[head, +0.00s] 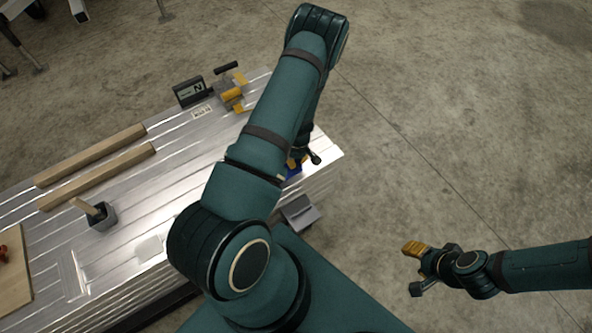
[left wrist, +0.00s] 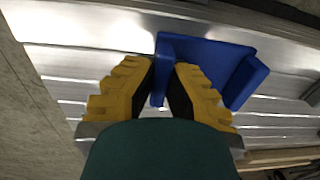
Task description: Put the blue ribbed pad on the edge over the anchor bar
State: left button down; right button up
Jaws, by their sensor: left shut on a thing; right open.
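The blue ribbed pad (left wrist: 208,58) is an angled blue piece with raised flanges. In the left wrist view one flange lies between the yellow fingers of my left gripper (left wrist: 164,72), which is shut on it. The pad is over or against the silvery trailer deck (left wrist: 75,62); I cannot tell if it touches. In the head view only a small blue part of the pad (head: 292,173) shows at the deck's right end, below my left gripper (head: 299,160), mostly hidden by my arm. My right gripper (head: 414,268) is open and empty over the floor. I cannot make out the anchor bar.
Two wooden beams (head: 95,166) lie on the deck. A dark display box (head: 189,92) and a grey-yellow device (head: 229,93) stand at its far edge. A grey block with a wooden handle (head: 101,215) stands nearer. A grey box-like piece (head: 299,212) sits beside the near edge. Floor at right is clear.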

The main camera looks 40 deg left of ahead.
aim_at(296, 168)
pick_arm(q)
jog(key=shift+f+b, duration=0.6)
jog(key=shift+f, duration=2.05)
jog(key=shift+f, duration=0.1)
jog(key=c, duration=1.1)
grip_release()
jog(key=shift+c, duration=0.2)
